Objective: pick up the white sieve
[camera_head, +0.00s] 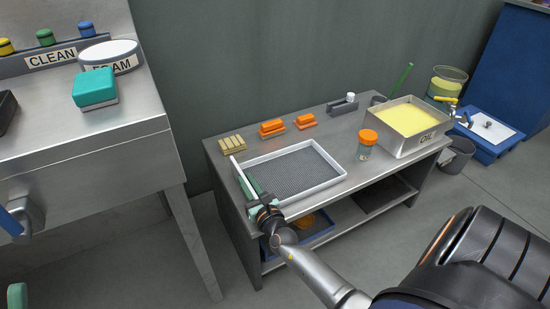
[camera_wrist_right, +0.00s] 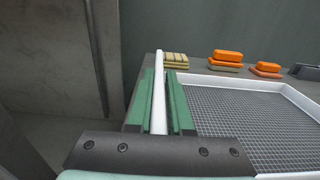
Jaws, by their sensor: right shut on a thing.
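The white sieve (camera_head: 327,181), a shallow white frame around a grey mesh, is at the left end of the metal table; I cannot tell if it touches the top. It also shows in the right wrist view (camera_wrist_right: 250,120). My right gripper (camera_head: 252,187) is at its left side, with green fingers shut on a white bar along that edge. In the right wrist view the bar stands between the fingers (camera_wrist_right: 159,100), which hide where it joins the frame. A green piece (camera_head: 17,296) at the lower left edge looks like part of my left gripper; its jaws are not clear.
To the right stand an orange-lidded jar (camera_head: 367,145) and the OIL pan (camera_head: 415,125). A counter (camera_head: 80,135) stands at left, a wall behind.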

